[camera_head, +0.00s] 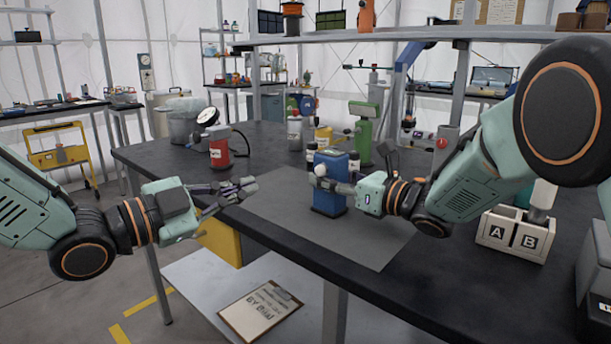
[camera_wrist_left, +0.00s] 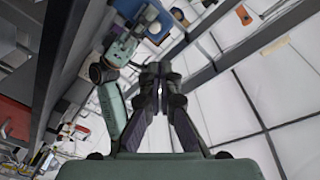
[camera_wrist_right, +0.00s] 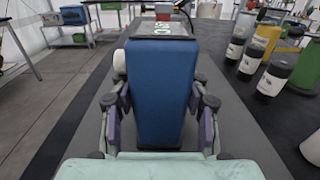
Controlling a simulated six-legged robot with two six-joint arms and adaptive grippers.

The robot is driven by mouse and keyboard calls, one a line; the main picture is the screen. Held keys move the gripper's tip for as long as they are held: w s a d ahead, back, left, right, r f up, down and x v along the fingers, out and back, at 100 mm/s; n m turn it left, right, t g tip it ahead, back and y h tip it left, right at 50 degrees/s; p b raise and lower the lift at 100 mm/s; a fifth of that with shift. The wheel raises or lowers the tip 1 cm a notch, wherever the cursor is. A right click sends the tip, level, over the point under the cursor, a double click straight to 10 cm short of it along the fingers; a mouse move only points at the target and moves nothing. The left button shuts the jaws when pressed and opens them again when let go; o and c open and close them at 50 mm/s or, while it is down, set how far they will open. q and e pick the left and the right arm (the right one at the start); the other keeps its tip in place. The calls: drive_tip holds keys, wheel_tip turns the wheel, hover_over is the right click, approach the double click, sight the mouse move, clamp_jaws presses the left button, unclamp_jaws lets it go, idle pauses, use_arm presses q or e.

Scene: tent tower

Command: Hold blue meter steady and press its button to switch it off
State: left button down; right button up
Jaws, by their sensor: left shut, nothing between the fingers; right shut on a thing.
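The blue meter (camera_head: 329,185) stands upright on the grey mat (camera_head: 300,224) near the table's front edge. In the right wrist view the blue meter (camera_wrist_right: 160,85) fills the middle, between the fingers. A white round knob (camera_head: 320,170) shows on its left side, and also in the right wrist view (camera_wrist_right: 119,60). I cannot tell if this is the button. My right gripper (camera_head: 340,187) is shut on the meter from the right. My left gripper (camera_head: 250,186) is shut and empty, left of the meter and apart from it. Its closed fingers (camera_wrist_left: 160,85) show in the left wrist view.
A red device with a gauge (camera_head: 219,152) stands behind my left gripper. A green device (camera_head: 364,130) and several small bottles stand behind the meter. A white box marked A and B (camera_head: 513,236) is at the right. The mat's front part is clear.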

use_arm(q)
drive_tip(key=m, duration=0.5)
drive_tip(key=f+m, duration=0.1)
drive_tip(key=m, duration=0.2)
drive_tip(key=shift+s+m, duration=0.1)
drive_tip(key=shift+m, duration=0.2)
approach(318, 171)
drive_tip(key=x, duration=0.5)
drive_tip(key=shift+d, duration=0.2)
drive_tip(key=shift+x, duration=0.75)
drive_tip(key=shift+a, duration=0.1)
